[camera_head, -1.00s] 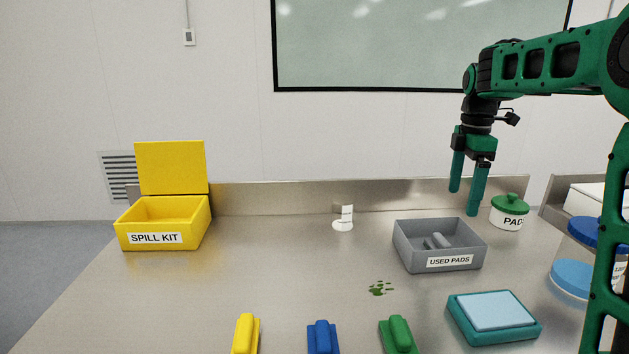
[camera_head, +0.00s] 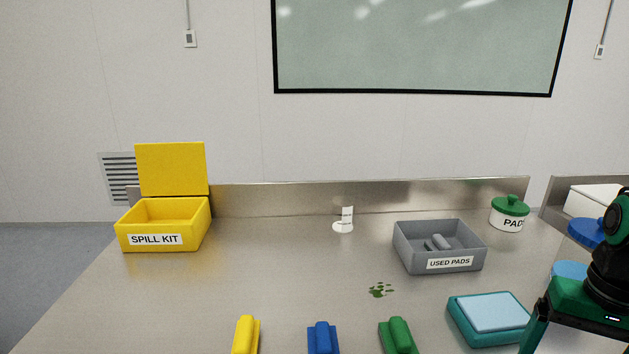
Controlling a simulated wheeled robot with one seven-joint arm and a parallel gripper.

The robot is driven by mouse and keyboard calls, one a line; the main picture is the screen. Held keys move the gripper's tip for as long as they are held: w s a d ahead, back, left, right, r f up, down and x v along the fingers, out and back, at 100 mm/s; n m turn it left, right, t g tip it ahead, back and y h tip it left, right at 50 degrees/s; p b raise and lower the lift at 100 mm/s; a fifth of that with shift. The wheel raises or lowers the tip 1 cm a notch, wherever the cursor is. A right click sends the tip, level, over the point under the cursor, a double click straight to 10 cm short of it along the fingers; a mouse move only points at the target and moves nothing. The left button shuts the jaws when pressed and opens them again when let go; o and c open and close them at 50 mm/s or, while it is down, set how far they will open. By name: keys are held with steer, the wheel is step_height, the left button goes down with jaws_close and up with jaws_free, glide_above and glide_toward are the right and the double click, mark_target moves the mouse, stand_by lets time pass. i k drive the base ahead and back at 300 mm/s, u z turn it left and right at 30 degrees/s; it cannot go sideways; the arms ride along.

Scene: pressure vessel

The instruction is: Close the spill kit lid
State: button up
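The yellow spill kit box (camera_head: 165,239) stands at the back left of the steel bench. Its yellow lid (camera_head: 171,169) stands upright along the box's rear edge, so the box is open. No contents show above its front wall. My gripper (camera_head: 533,335) is at the lower right, far from the spill kit, beside the teal tray. One green finger shows; the rest is cut off by the frame, so its opening cannot be judged.
A PADS jar (camera_head: 509,213), a white stand (camera_head: 343,221), a green spill (camera_head: 381,290) and a teal tray (camera_head: 487,327) are on the bench. Yellow (camera_head: 246,335), blue (camera_head: 322,337) and green (camera_head: 398,335) handled blocks line the front.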

mark_target(164, 168)
steer(key=k, duration=1)
steer(key=u, duration=2.2)
steer(key=i, duration=2.9)
steer(key=z, duration=0.05)
